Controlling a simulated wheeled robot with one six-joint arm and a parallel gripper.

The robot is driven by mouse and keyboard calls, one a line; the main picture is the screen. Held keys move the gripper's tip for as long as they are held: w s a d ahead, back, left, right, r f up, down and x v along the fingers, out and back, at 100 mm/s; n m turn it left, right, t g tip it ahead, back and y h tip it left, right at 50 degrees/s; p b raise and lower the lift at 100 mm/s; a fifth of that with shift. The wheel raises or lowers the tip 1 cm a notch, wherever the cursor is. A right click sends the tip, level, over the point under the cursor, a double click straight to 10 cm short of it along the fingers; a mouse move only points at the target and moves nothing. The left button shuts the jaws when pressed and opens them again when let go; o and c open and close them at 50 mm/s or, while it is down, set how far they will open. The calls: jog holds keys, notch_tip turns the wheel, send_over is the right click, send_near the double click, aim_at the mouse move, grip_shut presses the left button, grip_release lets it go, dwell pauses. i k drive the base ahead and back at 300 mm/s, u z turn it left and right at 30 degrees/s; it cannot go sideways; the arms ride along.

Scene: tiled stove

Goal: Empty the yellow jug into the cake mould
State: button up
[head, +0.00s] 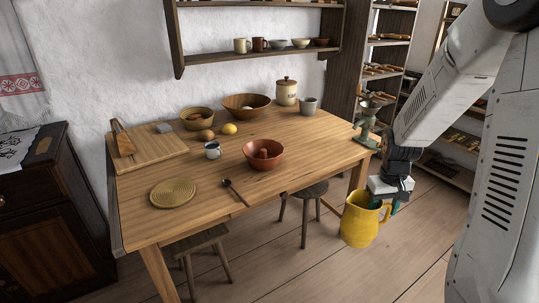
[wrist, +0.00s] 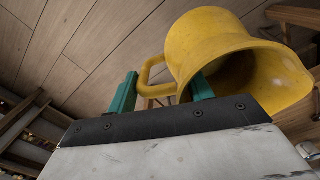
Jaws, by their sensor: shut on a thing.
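The yellow jug (head: 358,226) hangs in the air off the table's right front side, roughly upright. My gripper (head: 388,203) is shut on its handle. In the wrist view the jug (wrist: 205,45) shows its handle between the teal fingers (wrist: 163,84) and its mouth to the right. The inside is dark and I cannot see what it holds. The cake mould (head: 263,155), a red-brown round form with a raised middle, stands on the table near its front right edge, apart from the jug and to its left.
A green scale-like device (head: 368,122) stands at the right corner. Stools (head: 303,210) stand below the front edge.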

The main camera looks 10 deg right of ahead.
aim_at(263, 155)
jog(key=i, duration=1.5)
